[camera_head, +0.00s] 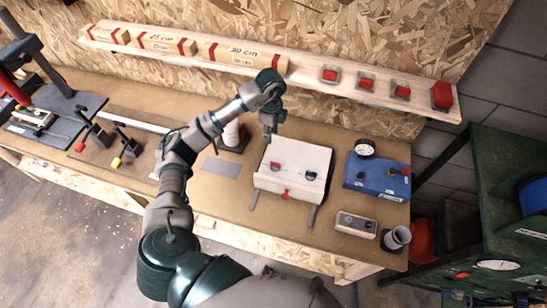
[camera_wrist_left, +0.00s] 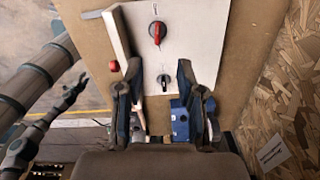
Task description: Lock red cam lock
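A white box (camera_head: 292,155) stands on the workbench and also fills the top of the left wrist view (camera_wrist_left: 190,40). On its face are a red cam lock (camera_head: 276,166) and a dark cam lock (camera_head: 310,176). In the left wrist view the red cam lock (camera_wrist_left: 157,32) lies beyond the fingertips, and the black cam lock (camera_wrist_left: 165,82) appears between the fingers. My left gripper (camera_head: 269,133) hangs at the back left corner of the box, pointing down. Its fingers (camera_wrist_left: 159,70) are apart with nothing between them.
A red knob (camera_head: 286,195) sits on the box's front side. To the right are a blue box (camera_head: 372,178) with a gauge, a grey switch box (camera_head: 356,224) and a cup-like part (camera_head: 397,237). A shelf (camera_head: 210,54) with wooden blocks and red buttons runs behind.

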